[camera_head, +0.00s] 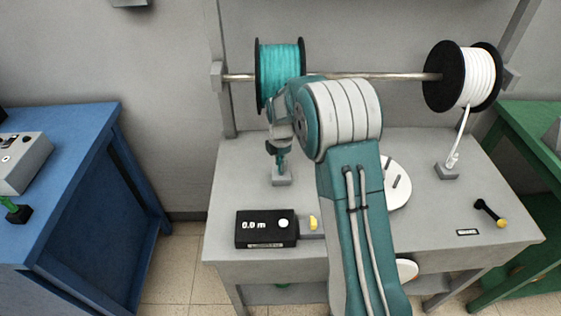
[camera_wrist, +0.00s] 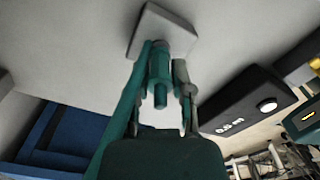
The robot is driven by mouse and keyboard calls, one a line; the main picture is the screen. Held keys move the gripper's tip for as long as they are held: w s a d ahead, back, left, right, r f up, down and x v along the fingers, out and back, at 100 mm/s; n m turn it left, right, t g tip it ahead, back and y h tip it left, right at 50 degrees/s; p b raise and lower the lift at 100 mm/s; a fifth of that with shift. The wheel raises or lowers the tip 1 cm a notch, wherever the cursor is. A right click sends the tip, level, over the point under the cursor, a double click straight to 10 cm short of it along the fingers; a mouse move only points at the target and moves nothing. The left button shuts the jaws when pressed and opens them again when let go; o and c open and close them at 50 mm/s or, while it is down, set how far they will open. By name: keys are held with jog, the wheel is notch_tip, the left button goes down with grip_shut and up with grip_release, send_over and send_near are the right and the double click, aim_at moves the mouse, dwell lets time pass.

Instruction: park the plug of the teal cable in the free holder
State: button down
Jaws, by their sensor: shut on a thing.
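The teal plug (camera_wrist: 160,85) is held between the fingers of my gripper (camera_wrist: 161,108), which is shut on it. In the head view my gripper (camera_head: 279,148) points down over a small grey holder block (camera_head: 282,180) on the bench. The plug's lower end meets the top of this block; I cannot tell how deep it sits. The holder (camera_wrist: 150,30) also shows in the wrist view, just beyond the plug. The teal cable (camera_wrist: 128,105) runs along the left of my gripper. Its spool (camera_head: 282,70) hangs on the rod behind, partly hidden by my arm.
A white spool (camera_head: 479,78) hangs at right, its cable running down to a second grey holder (camera_head: 446,172). A black meter (camera_head: 266,229) reading 0.0 m stands at the front. A white disc (camera_head: 398,195) is partly behind my arm. A black tool (camera_head: 490,213) lies at right.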

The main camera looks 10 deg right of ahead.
jog(key=shift+f, duration=0.45)
dwell(0.5)
jog(key=shift+c, duration=2.2)
grip_release()
